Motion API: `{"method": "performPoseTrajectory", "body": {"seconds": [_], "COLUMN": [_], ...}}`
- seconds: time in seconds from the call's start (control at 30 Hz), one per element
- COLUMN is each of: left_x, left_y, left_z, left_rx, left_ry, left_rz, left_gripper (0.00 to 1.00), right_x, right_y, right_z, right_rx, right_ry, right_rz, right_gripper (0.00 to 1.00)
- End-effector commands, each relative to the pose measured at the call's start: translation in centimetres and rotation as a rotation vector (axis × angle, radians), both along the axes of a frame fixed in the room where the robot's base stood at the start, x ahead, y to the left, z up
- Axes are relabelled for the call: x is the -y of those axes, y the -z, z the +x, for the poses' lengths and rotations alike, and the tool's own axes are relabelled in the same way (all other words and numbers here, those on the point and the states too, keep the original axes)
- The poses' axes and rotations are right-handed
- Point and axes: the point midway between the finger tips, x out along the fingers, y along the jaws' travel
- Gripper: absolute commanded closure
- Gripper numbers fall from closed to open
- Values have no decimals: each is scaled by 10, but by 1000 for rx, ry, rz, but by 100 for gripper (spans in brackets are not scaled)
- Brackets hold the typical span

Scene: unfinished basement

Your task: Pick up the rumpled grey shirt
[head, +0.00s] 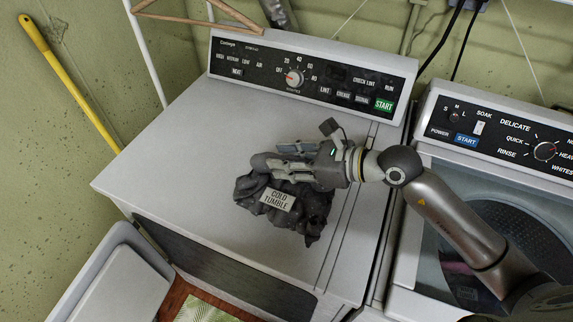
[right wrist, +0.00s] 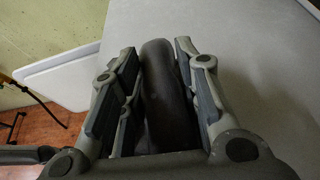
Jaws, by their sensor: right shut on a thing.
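The rumpled grey shirt (head: 312,217) lies in a dark heap on the dryer top, with a "COLD TUMBLE" label on it. My right gripper (head: 277,165) comes in from the right at the heap's back edge. It is shut on a fold of the shirt. In the right wrist view the dark fold (right wrist: 166,90) stands up between the two fingers of my right gripper (right wrist: 155,85). The gripper hides part of the shirt's back side in the head view. Most of the heap does not show in the right wrist view. My left gripper is not in view.
The white dryer (head: 170,165) has free top surface left of and behind the shirt, with its control panel (head: 305,78) at the back. A washer (head: 430,165) stands to the right. A yellow pole (head: 70,85) leans on the left wall.

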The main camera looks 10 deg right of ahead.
Motion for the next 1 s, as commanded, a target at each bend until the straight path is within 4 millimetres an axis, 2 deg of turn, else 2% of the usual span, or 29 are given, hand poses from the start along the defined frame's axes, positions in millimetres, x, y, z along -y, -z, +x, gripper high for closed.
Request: {"method": "performPoseTrajectory", "body": {"seconds": [0.2, 0.47, 0.5, 0.6, 1.0], "left_x": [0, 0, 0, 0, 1], "left_y": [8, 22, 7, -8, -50], "left_z": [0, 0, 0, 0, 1], "left_rx": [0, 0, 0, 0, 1], "left_ry": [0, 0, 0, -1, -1], "left_rz": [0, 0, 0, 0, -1], "left_gripper": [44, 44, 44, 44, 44], "right_x": [-4, -10, -10, -12, -15], "right_y": [-33, -50, -58, -63, -72], "right_z": [-29, -73, -76, -84, -107], "right_rx": [7, 5, -3, -6, -4], "right_ry": [-1, -2, 1, 1, 0], "right_rz": [-1, 0, 1, 0, 3], "right_gripper": [100, 100, 100, 100, 100]}}
